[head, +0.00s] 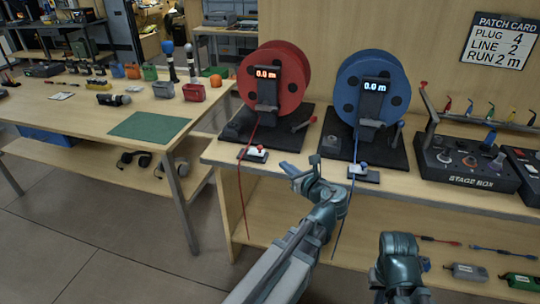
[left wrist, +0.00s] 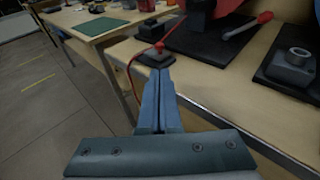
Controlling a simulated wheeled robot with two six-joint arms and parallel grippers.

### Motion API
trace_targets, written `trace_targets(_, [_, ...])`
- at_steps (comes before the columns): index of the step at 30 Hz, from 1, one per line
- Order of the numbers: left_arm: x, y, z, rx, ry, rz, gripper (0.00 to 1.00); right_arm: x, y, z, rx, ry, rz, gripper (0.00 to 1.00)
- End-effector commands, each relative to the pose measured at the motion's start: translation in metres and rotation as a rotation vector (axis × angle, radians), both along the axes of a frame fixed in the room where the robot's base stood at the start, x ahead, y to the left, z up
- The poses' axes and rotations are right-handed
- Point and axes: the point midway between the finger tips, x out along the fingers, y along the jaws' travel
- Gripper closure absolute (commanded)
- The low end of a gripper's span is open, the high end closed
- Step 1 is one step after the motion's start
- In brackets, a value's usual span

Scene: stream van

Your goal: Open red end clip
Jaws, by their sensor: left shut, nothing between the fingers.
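The red end clip (head: 254,153) is a small pale block with a red knob on a dark base at the bench's front edge, below the red reel (head: 274,85). A red cable (head: 241,200) runs from the reel past the clip and hangs over the edge. My left gripper (head: 288,170) is shut and empty, to the right of the clip and apart from it in the head view. In the left wrist view the clip (left wrist: 157,53) appears just beyond the shut fingertips. Part of my right arm shows at the bottom of the head view; its jaws do not.
The blue reel (head: 372,90) and its end clip (head: 364,172) stand to the right, with a stage box (head: 465,165) beyond. A side table with a green mat (head: 149,126) is at the left. Floor is clear between the benches.

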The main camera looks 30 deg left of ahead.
Motion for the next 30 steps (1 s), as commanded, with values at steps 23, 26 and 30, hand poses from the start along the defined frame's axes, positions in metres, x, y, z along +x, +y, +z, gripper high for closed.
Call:
trace_targets(23, [0.065,0.106,-0.028,-0.005,-0.002,0.004,1.0,0.0,0.0,-0.027,0.0,0.0,0.0,1.0])
trace_targets(26, [0.069,0.112,-0.029,-0.005,-0.002,0.004,1.0,0.0,0.0,-0.028,0.0,0.0,0.0,1.0])
trace_targets(30, [0.071,0.117,-0.03,-0.006,-0.002,0.004,1.0,0.0,0.0,-0.029,0.0,0.0,0.0,1.0])
